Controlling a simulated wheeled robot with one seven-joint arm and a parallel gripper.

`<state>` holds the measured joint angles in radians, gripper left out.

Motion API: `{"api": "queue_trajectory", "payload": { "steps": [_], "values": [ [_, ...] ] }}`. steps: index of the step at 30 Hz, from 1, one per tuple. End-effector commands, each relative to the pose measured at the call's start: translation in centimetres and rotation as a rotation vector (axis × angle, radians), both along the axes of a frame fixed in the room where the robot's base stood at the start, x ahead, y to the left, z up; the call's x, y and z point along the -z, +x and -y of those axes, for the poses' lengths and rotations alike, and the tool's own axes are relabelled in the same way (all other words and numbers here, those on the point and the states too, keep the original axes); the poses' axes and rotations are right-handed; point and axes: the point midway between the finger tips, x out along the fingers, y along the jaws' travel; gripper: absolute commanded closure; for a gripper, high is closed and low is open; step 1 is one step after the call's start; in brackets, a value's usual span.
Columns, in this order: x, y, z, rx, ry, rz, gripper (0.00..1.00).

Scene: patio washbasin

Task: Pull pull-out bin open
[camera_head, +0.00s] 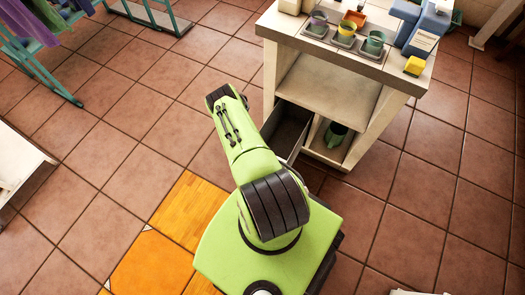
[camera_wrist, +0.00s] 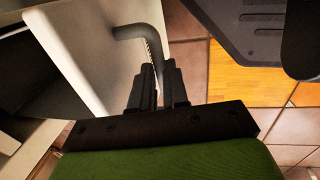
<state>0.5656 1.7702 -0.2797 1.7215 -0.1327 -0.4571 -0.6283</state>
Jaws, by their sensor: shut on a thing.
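The pull-out bin (camera_head: 287,131) stands partly out of the lower left of the pale washbasin cabinet, its dark grey inside showing from above. My arm covers part of it in the head view. In the wrist view, the bin's white front panel (camera_wrist: 88,55) is at left, with a dark grey bent bar handle (camera_wrist: 135,32) on it. My gripper (camera_wrist: 158,72) is shut on this handle, a finger on each side of the bar. The gripper's fingers are hidden behind my arm in the head view.
The cabinet (camera_head: 325,85) has an open shelf and a lower cubby holding a dark green pot (camera_head: 336,134). Cups (camera_head: 375,41), a yellow block (camera_head: 415,65) and a blue-and-white container (camera_head: 428,32) stand on top. A drying rack (camera_head: 45,70) is at upper left. Tiled floor left of the cabinet is clear.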

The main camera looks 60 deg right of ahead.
Motion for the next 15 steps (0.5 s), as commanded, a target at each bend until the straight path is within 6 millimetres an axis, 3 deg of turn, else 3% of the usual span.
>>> {"api": "queue_trajectory", "payload": {
  "steps": [5,6,10,15],
  "values": [
    [-0.06,0.12,0.07,0.0,-0.002,0.002,1.0],
    [-0.06,0.12,0.07,-0.001,-0.002,0.002,0.79],
    [-0.04,0.08,0.05,-0.001,-0.001,0.002,0.6],
    [-0.02,0.05,0.03,-0.001,-0.001,0.001,0.6]
  ]
}}
